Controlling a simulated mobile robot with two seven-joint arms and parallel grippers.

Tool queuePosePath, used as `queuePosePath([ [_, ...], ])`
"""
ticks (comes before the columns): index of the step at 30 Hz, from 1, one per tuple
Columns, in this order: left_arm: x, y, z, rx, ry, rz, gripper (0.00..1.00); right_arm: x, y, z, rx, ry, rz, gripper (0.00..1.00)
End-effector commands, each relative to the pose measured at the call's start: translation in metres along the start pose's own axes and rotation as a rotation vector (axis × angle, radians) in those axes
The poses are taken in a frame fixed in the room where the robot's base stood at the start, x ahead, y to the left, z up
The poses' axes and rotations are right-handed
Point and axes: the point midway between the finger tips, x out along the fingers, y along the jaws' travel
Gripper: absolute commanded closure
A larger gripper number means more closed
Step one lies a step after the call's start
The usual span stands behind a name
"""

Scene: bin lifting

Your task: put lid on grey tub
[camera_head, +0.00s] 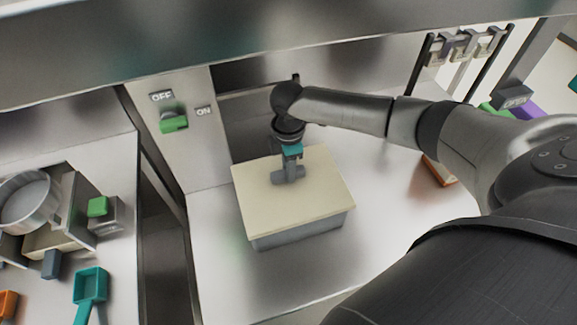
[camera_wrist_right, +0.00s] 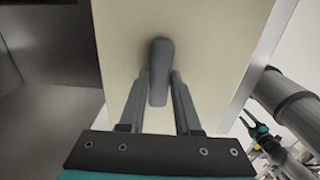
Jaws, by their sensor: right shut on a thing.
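The grey tub (camera_head: 301,233) stands on the metal counter, and only its front and side walls show below the lid. The cream lid (camera_head: 318,193) lies over the top of the tub and covers its opening. In the right wrist view the cream lid (camera_wrist_right: 211,62) fills the middle, with its grey handle (camera_wrist_right: 159,66) upright. My right gripper (camera_head: 290,172) is above the lid, shut on the handle; its fingers (camera_wrist_right: 157,82) lie on both sides of the handle. Whether the lid is fully seated all round cannot be told.
A green switch (camera_head: 174,122) with OFF and ON labels is on the panel behind left. A teal scoop (camera_head: 90,285) and a metal pot (camera_head: 28,200) are at the far left. An orange-edged thing (camera_head: 440,172) lies right of the tub. Counter in front is clear.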

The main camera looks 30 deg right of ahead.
Motion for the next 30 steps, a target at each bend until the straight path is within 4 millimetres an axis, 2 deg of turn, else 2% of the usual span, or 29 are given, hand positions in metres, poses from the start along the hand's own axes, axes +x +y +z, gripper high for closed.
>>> queuePosePath([
  [2, 0.0000, 0.0001, 0.0001, 0.000, 0.000, 0.000, 0.50, -0.0003, 0.0002, -0.0001, 0.000, 0.000, 0.001, 1.00],
  [3, 0.0000, 0.0002, 0.0000, 0.000, 0.000, 0.000, 0.50, -0.0003, 0.0002, 0.0000, 0.000, 0.000, 0.001, 0.67],
  [12, 0.0000, 0.0002, 0.0001, 0.000, 0.000, 0.000, 0.50, -0.0003, 0.0002, 0.0002, 0.000, 0.000, 0.000, 0.33],
  [17, 0.0001, 0.0002, 0.0002, 0.000, 0.000, 0.000, 0.50, -0.0003, 0.0002, 0.0003, 0.001, 0.000, 0.000, 0.33],
  [26, 0.0001, 0.0001, 0.0002, 0.000, 0.000, 0.000, 0.50, 0.0000, -0.0001, 0.0004, 0.001, -0.001, 0.000, 0.02],
  [30, 0.0001, 0.0001, 0.0002, 0.000, 0.000, 0.000, 0.50, 0.0000, 0.0000, 0.0004, 0.001, -0.001, 0.000, 0.00],
])
